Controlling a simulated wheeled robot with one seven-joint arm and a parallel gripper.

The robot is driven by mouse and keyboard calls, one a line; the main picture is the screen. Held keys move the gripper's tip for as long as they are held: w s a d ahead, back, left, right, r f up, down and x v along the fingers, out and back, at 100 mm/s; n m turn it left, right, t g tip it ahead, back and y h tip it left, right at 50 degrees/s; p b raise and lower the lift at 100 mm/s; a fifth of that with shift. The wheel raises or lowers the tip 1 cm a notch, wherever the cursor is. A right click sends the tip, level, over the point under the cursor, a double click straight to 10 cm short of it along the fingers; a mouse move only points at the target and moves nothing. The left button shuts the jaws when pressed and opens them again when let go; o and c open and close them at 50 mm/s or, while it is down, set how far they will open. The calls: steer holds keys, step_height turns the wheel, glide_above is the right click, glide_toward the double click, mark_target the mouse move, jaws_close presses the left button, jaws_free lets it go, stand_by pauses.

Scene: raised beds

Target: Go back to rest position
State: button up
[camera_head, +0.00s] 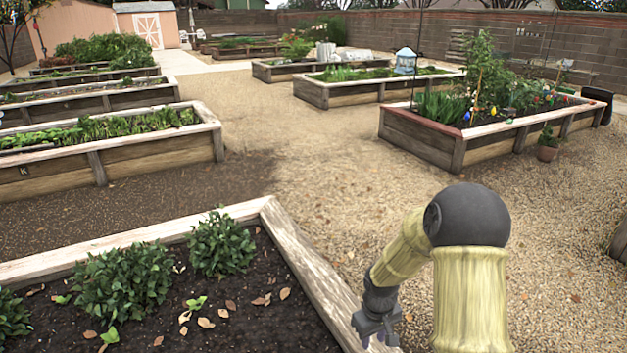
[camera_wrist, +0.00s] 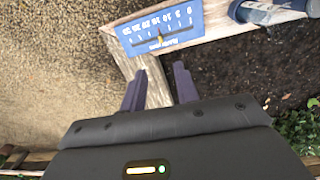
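My gripper (camera_head: 378,340) hangs at the lower middle of the head view, beside the right-hand plank of the nearest raised bed. In the wrist view my gripper (camera_wrist: 159,82) shows two dark fingers standing apart, with nothing held between them. The bed's wooden rim (camera_wrist: 125,58) shows beyond and between the fingers. My arm is bent, with its dark rounded joint high and the forearm sloping down left to the gripper.
The near bed's pale rim (camera_head: 305,262) encloses dark soil and leafy plants (camera_head: 221,245). A blue board with a numbered scale (camera_wrist: 178,22) lies at the rim's corner; a blue-grey object (camera_wrist: 262,12) is beside it. Another planted bed (camera_head: 490,140) stands right; gravel between is open.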

steer(key=s+r+m+t, duration=0.2)
steer(key=s+r+m, duration=0.3)
steer(key=s+r, duration=0.95)
steer(key=w+p+v, duration=0.2)
steer(key=p+v, duration=0.9)
steer(key=p, duration=0.1)
steer(key=w+r+p+v, duration=0.1)
steer(key=w+p+v, duration=0.1)
steer(key=p+v, duration=0.9)
steer(key=shift+r+p, duration=0.3)
steer(key=shift+p, duration=0.25)
steer(key=shift+s+d, duration=0.1)
